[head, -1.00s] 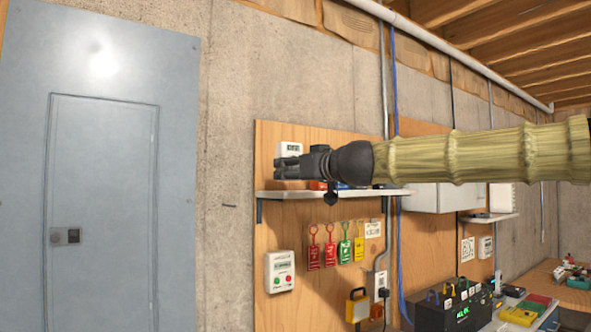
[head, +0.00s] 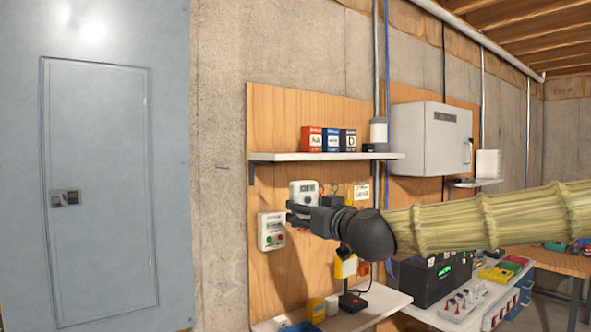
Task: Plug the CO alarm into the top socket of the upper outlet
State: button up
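The CO alarm (head: 303,192), a white box with a small grey display, shows just above and behind the fingers of my gripper (head: 296,215). It moves along with the gripper, so the fingers appear shut on its lower part. The contact itself is hard to see. The gripper is in front of the plywood board, below the shelf. No outlet face can be made out; my wrist and forearm cover the part of the board to the right of the gripper.
A white box with red and green buttons (head: 271,231) hangs close left of the gripper. Above is a shelf (head: 290,157) with several small boxes. A grey cabinet (head: 428,138) and a black case (head: 432,280) are at right.

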jog(key=s+d+f+m+h, duration=0.1)
jog(key=s+d+f, duration=0.3)
jog(key=f, duration=1.4)
jog(key=s+d+f+m+t+h, duration=0.1)
jog(key=s+d+f+h, duration=0.3)
jog(key=f, duration=1.4)
jog(key=s+d+f+m+t+h, duration=0.1)
jog(key=s+d+f+m+h, duration=0.2)
jog(key=f, duration=1.5)
jog(key=s+d, duration=0.3)
jog(key=d, duration=0.1)
jog(key=shift+s+f, duration=0.15)
jog(key=shift+f, duration=0.2)
jog(key=shift+d, duration=0.2)
